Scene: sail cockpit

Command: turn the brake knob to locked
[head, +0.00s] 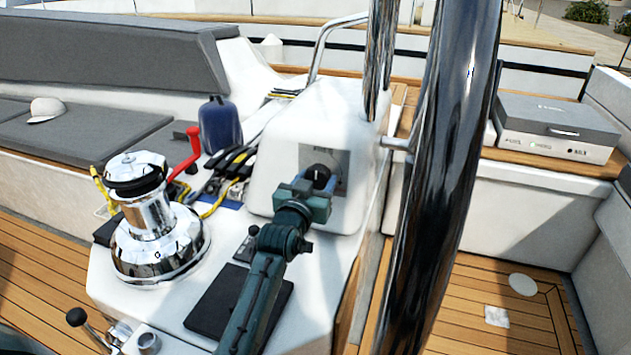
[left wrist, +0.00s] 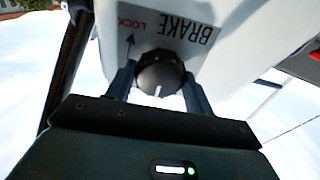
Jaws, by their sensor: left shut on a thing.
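The brake knob (head: 318,176) is a round black knob on a grey plate (head: 337,160) on the white console's face. In the left wrist view the brake knob (left wrist: 161,73) carries a white pointer line directed toward my gripper. The plate there (left wrist: 190,30) reads BRAKE and, in red, LOCK, with a black arrow beside it; the picture is upside down. My left gripper (head: 312,184) is shut on the knob, with one finger on each side in the left wrist view (left wrist: 160,85). My right gripper is in neither view.
A chrome winch (head: 155,225) stands left of my left arm. A large dark wheel rim (head: 445,170) rises close on the right. A grey case (head: 555,125) sits on the far bench.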

